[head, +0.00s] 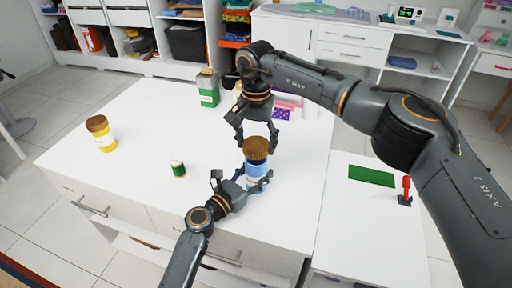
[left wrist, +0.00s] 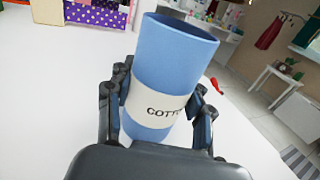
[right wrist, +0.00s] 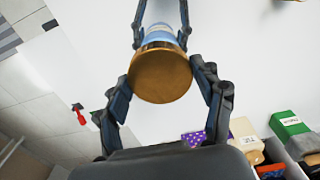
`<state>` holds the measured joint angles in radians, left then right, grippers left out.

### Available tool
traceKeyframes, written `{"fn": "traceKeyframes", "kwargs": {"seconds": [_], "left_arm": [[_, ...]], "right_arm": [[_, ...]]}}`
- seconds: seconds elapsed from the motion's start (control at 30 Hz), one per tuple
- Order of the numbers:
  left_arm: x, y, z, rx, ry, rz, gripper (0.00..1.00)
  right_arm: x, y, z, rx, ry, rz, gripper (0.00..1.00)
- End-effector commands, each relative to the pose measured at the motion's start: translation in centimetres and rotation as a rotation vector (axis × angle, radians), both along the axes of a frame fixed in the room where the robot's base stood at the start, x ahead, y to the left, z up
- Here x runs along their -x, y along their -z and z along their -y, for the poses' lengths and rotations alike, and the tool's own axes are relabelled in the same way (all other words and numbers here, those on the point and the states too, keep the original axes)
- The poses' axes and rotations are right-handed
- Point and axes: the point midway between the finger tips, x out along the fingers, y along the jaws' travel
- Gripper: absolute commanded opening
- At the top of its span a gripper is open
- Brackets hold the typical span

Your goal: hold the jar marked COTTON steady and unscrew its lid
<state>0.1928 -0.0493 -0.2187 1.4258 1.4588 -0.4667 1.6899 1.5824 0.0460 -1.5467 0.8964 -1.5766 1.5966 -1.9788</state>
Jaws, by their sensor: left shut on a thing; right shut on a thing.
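The blue jar marked COTTON (left wrist: 160,85) stands upright on the white table in the head view (head: 256,172). My left gripper (head: 246,181) is shut around its body from the front, and the label shows between the fingers in the left wrist view. The jar's top rim is bare and open there. The brown lid (right wrist: 160,77) is between the fingers of my right gripper (right wrist: 161,82), which is shut on it above the jar. In the head view the lid (head: 255,147) overlaps the jar's top. The gap between them is hard to judge.
A purple dotted box (head: 283,111) is behind.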

Motion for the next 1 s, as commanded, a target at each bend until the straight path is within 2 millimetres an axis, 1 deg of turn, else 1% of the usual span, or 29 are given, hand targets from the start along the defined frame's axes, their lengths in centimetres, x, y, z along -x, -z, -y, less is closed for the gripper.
{"fn": "traceKeyframes", "kwargs": {"seconds": [0.03, 0.1, 0.33, 0.37, 0.4, 0.47, 0.5, 0.83, 0.93, 1.0], "left_arm": [[0.0, 0.1, 0.0, -0.001, -0.001, -0.001, 0.00], [0.0, 0.1, 0.0, -0.001, 0.000, -0.001, 0.00], [0.0, 0.1, 0.0, -0.001, 0.000, -0.001, 0.00], [0.0, 0.1, 0.0, -0.001, 0.000, -0.001, 0.56], [0.0, 0.1, 0.0, -0.001, 0.000, -0.001, 0.64], [0.0, 0.1, 0.0, -0.001, 0.000, -0.001, 0.77], [0.0, 0.1, 0.0, -0.001, 0.000, -0.001, 0.79], [0.2, 0.1, -0.1, -0.001, 0.000, -0.001, 0.79], [0.8, 0.2, -0.7, -0.001, -0.001, -0.002, 0.79], [1.7, 0.2, -1.4, -0.003, -0.001, -0.002, 0.79]], "right_arm": [[-0.1, -0.8, 0.0, 0.000, 0.000, 0.002, 0.30], [0.0, -1.4, 0.0, 0.000, 0.000, 0.001, 0.30], [0.0, -1.7, 0.0, 0.001, 0.000, -0.001, 0.30], [0.0, -1.7, 0.0, 0.001, 0.000, -0.001, 0.30], [0.0, -1.7, 0.0, 0.001, 0.000, -0.001, 0.30], [0.0, -1.6, 0.0, 0.001, 0.000, -0.001, 0.30], [0.0, -1.6, 0.0, 0.001, 0.000, -0.001, 0.30], [0.0, -1.6, 0.0, 0.001, 0.000, -0.001, 0.30], [0.0, -1.6, 0.0, 0.001, 0.000, 0.000, 0.30], [0.0, -1.6, 0.0, 0.001, 0.000, 0.000, 0.30]]}}
